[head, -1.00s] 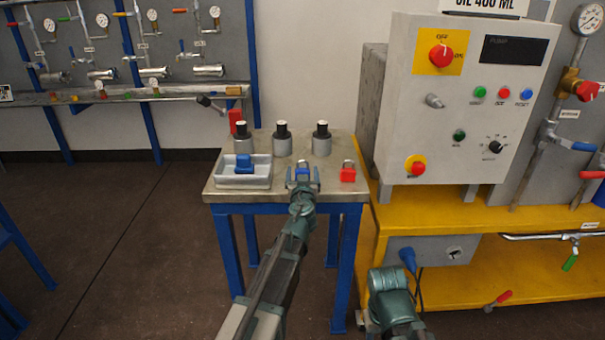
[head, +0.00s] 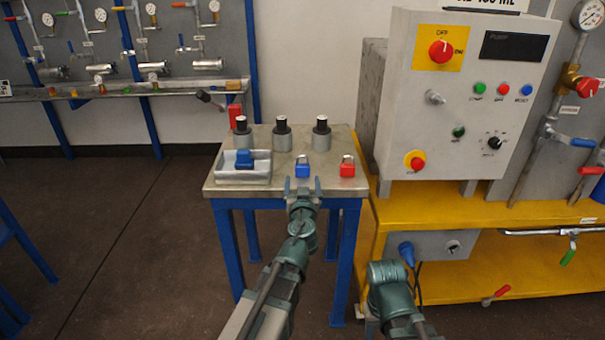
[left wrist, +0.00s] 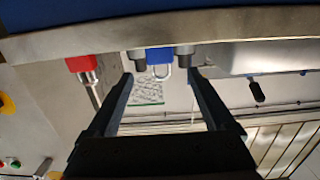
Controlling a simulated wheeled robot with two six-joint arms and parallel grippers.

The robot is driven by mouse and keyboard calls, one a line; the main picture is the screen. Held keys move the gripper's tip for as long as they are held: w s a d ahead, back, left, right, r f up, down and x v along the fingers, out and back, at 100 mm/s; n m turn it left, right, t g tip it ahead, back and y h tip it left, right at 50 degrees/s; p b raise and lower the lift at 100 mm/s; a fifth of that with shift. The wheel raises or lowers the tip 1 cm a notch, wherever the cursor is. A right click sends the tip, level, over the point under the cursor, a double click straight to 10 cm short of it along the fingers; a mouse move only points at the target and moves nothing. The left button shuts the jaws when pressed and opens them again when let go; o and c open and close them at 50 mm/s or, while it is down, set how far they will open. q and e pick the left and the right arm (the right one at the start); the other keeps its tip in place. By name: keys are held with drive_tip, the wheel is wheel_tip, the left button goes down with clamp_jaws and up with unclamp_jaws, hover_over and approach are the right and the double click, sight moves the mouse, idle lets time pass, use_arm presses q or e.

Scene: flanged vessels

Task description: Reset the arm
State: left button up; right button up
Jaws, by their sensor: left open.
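My left gripper (head: 303,186) is open and empty at the front edge of the small table. The blue padlock (head: 303,168) stands on the table just beyond its fingertips, apart from them. In the left wrist view, the open fingers (left wrist: 165,95) frame the blue padlock (left wrist: 160,60), and the red padlock (left wrist: 85,66) is off to the left. The red padlock (head: 347,167) stands to the right of the blue one on the table. My right arm shows at the lower right of the head view, but its fingers are not visible.
The steel-topped table (head: 332,187) also bears a grey tray (head: 243,178) with a blue item (head: 245,159) and several grey cylinders with black tops (head: 282,136). A control box (head: 470,100) on a yellow stand (head: 450,205) is close on the right. Open floor (head: 120,240) lies left.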

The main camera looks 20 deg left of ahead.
use_arm(q)
drive_tip(key=v, duration=0.3)
drive_tip(key=s+d+r+m+g+h+p, duration=0.1)
drive_tip(key=s+d+g+p, duration=0.3)
drive_tip(key=s+p, duration=0.4)
drive_tip(key=s+d+r+m+g+h+p, duration=0.1)
drive_tip(key=s+d+m+g+p, duration=0.2)
drive_tip(key=s+d+g+p, duration=0.2)
drive_tip(key=s+d+r+m+g+h+p, duration=0.1)
drive_tip(key=s+d+r+m+g+p, duration=0.1)
drive_tip(key=s+d+g+p, duration=0.3)
drive_tip(key=s+m+g+p, duration=0.1)
drive_tip(key=s+g+p, duration=0.2)
drive_tip(key=s+p, duration=0.3)
drive_tip(key=shift+s+h+p, duration=0.3)
drive_tip(key=shift+s+p, duration=0.05)
drive_tip(key=shift+p, duration=0.25)
